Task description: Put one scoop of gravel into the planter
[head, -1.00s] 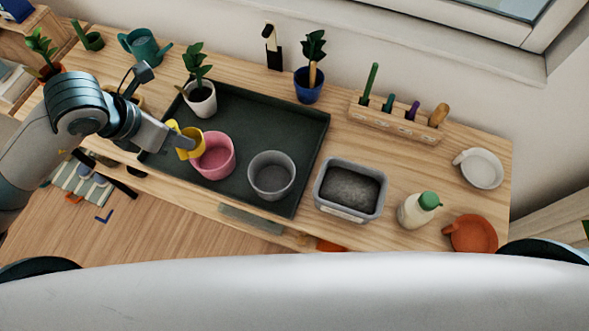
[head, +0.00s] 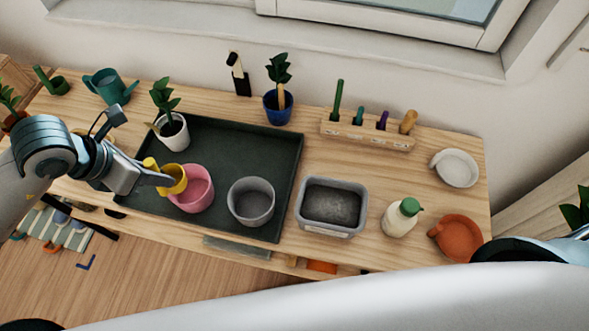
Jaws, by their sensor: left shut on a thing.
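My left gripper (head: 160,181) is shut on a yellow scoop (head: 177,174) at the left of the dark tray. The scoop is at the left rim of a pink pot (head: 197,192) and overlaps it in the picture; I cannot tell whether they touch. The scoop's contents cannot be made out. A grey round pot (head: 251,203) stands on the tray to the right of the pink one. Which pot is the planter is not clear. A grey tub (head: 304,207) of dark gravel (head: 331,203) stands right of the tray. My right gripper is not in view.
The dark tray (head: 235,150) also holds a white potted plant (head: 175,137). Behind are a blue potted plant (head: 278,109) and a wooden tool rack (head: 365,134). A green-capped bottle (head: 400,220), orange dish (head: 460,238) and white dish (head: 458,168) stand right.

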